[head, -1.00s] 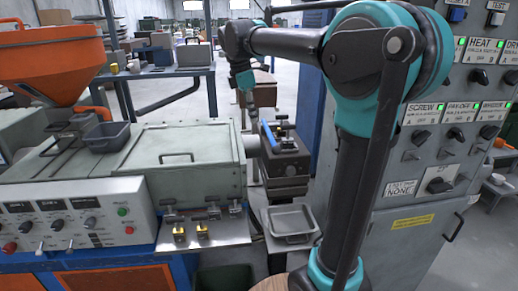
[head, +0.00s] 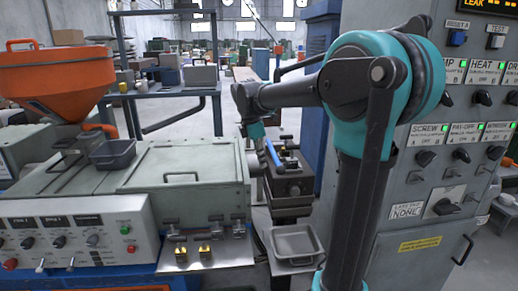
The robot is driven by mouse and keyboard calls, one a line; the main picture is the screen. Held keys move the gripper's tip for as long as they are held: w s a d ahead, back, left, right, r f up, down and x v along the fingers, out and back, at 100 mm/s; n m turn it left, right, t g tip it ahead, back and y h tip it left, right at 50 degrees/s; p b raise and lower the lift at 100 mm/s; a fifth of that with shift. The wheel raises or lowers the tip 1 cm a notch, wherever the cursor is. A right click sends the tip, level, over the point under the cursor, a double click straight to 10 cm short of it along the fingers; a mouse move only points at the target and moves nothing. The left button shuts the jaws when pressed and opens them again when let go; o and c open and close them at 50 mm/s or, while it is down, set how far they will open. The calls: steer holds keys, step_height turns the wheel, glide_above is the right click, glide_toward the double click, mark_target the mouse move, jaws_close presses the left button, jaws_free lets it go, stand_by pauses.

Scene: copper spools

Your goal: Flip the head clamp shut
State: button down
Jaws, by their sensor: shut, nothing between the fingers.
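The head clamp is on the dark block-shaped head (head: 291,181) at the right end of the machine's grey barrel housing. A blue lever (head: 273,154) stands tilted on top of the head, on its left side. I cannot tell from here how far the clamp is closed. My gripper (head: 258,145) points down at the end of my arm, just left of the blue lever's upper end. It is small and partly hidden in this view. It looks shut and empty, and I cannot tell whether it touches the lever.
A grey tray (head: 296,243) sits below the head. The grey machine housing (head: 185,170) with an orange hopper (head: 55,78) is to the left. Two brass pieces (head: 193,251) lie on the front shelf (head: 225,252). A tall control cabinet (head: 420,215) stands close on the right.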

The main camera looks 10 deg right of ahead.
steer(key=shift+w+d+f, duration=0.1)
steer(key=shift+d+f, duration=0.2)
steer(key=shift+d, duration=0.3)
steer(key=shift+w+d+f, duration=0.1)
steer(key=shift+d+f, duration=0.2)
steer(key=shift+d, duration=0.35)
steer(key=shift+w+d+f, duration=0.1)
steer(key=shift+d+f, duration=0.2)
steer(key=shift+d, duration=0.3)
steer(key=shift+d, duration=2.6)
steer(key=a, duration=0.1)
steer(key=a+r, duration=0.2)
steer(key=a, duration=0.1)
steer(key=shift+s+a+r, duration=0.1)
steer(key=shift+s, duration=0.25)
steer(key=v, duration=0.9)
steer(key=shift+r, duration=0.15)
